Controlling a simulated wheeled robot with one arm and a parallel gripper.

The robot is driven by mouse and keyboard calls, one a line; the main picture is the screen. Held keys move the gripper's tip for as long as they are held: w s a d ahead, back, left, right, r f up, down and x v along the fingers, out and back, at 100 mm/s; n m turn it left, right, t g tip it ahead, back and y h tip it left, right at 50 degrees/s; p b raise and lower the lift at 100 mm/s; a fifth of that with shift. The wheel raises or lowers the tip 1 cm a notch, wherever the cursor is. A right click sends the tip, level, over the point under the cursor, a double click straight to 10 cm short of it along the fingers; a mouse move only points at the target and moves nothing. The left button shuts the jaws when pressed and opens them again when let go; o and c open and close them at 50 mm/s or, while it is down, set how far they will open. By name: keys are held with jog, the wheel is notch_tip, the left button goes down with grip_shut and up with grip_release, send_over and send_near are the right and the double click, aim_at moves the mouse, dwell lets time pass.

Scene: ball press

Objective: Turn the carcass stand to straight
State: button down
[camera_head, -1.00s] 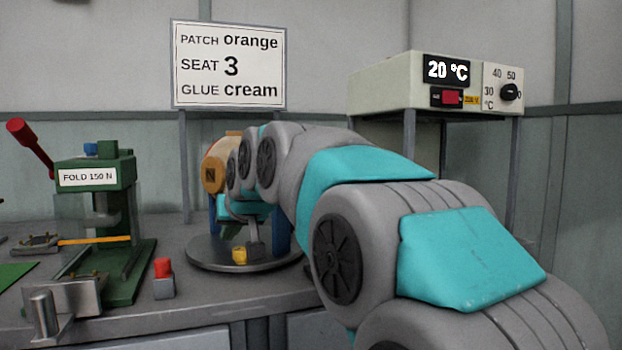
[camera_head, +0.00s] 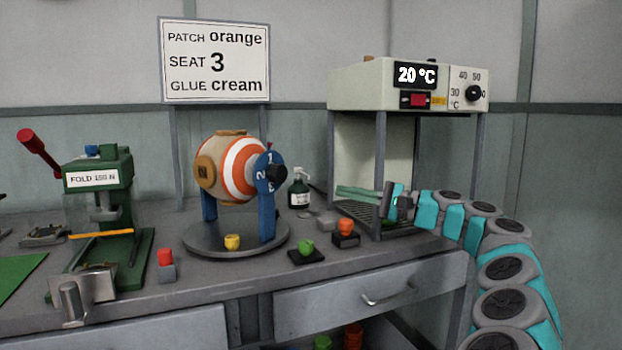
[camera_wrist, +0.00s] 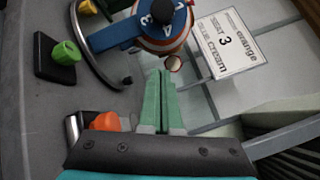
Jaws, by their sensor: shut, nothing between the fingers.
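The carcass stand is a grey round turntable (camera_head: 200,240) with blue uprights (camera_head: 267,217) holding a ball (camera_head: 240,160) striped orange and white, with tan parts. A blue numbered disc (camera_head: 263,175) with a black knob faces front right. A yellow knob (camera_head: 232,242) sits at the turntable's front. The stand appears turned at an angle to the bench edge. My gripper (camera_head: 340,191) is to the right of the stand, apart from it, its green fingers pointing left. In the wrist view the fingers (camera_wrist: 160,75) are together and empty, with the stand's blue upright (camera_wrist: 115,35) beyond.
A green knob on a black block (camera_head: 306,248) and an orange knob on a block (camera_head: 346,232) stand right of the turntable. A dark bottle (camera_head: 299,190) is behind. The green press (camera_head: 105,180) is left; the heater box (camera_head: 360,85) stands on legs above my gripper.

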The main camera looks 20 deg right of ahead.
jog(key=w+a+r, duration=0.1)
jog(key=w+a, duration=0.1)
jog(key=a, duration=0.3)
jog(key=w+a+r+p, duration=0.1)
jog(key=w+a, duration=0.2)
jog(key=a, duration=0.2)
jog(key=shift+r, duration=0.4)
